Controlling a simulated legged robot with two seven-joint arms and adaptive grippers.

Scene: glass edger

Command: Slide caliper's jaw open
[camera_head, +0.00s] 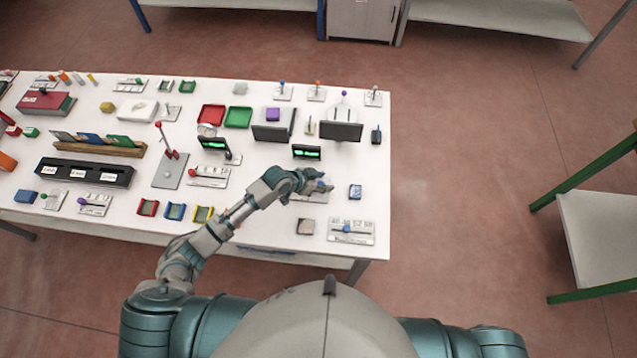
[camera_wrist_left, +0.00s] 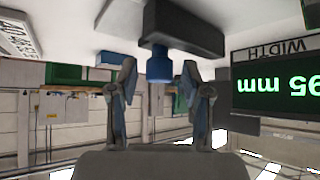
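My left gripper (camera_head: 318,186) is over the front right part of the white table. In the left wrist view its two fingers (camera_wrist_left: 159,75) are apart. A blue cylindrical knob (camera_wrist_left: 158,66) lies between them in the picture, with a visible gap on both sides. The knob is fixed to a dark bar (camera_wrist_left: 185,28), which looks like the caliper's sliding jaw. A display (camera_wrist_left: 278,85) beside it appears upside down and reads WIDTH and 95 mm. In the head view a small green-lit display (camera_head: 307,152) stands just behind the gripper. The gripper hides most of the caliper there. My right gripper is not in view.
A slider panel (camera_head: 351,231) and a small brown-grey block (camera_head: 305,226) are in front of the gripper. A blue-topped block (camera_head: 355,191) is to its right. Dark screens (camera_head: 341,131) stand behind. Levers, trays and a black rack (camera_head: 84,172) crowd the left.

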